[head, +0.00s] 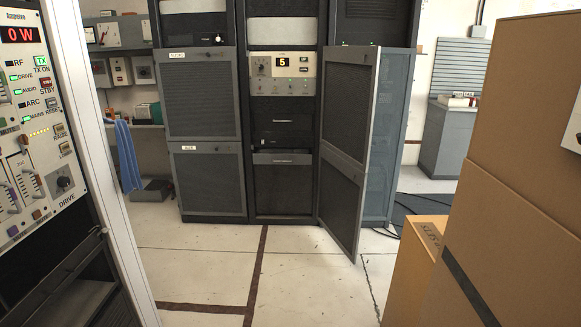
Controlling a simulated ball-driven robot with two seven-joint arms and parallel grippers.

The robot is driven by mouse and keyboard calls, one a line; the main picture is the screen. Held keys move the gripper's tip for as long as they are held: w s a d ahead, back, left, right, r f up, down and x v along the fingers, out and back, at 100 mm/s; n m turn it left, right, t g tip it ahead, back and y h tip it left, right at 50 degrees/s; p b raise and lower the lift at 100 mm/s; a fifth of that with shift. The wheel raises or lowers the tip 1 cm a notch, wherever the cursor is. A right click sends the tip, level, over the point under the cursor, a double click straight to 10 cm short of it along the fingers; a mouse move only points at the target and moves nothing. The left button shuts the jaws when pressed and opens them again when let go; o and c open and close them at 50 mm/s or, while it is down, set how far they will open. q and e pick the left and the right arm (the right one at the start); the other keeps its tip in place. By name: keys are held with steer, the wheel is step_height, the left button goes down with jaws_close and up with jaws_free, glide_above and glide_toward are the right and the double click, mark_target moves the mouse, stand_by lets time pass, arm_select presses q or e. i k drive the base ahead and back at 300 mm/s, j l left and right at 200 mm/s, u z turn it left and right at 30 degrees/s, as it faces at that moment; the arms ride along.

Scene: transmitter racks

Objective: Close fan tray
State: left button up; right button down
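In the head view the middle rack (281,195) stands across the room. A dark tray front with a light handle, likely the fan tray (283,158), sits about halfway down it. It seems to stick out a little from the rack face, but at this distance I cannot tell how far. Another dark panel with a handle (284,121) is above it, under a cream panel showing an orange 5 (283,66). Neither of my grippers is in view.
A mesh rack door (345,105) stands swung open to the right of the tray. Cardboard boxes (520,135) fill the near right. A transmitter cabinet (40,130) stands close on the left. The tiled floor (290,262) between is clear. Dark cables (410,205) lie behind the door.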

mark_target(281, 155)
steer(key=i, duration=2.8)
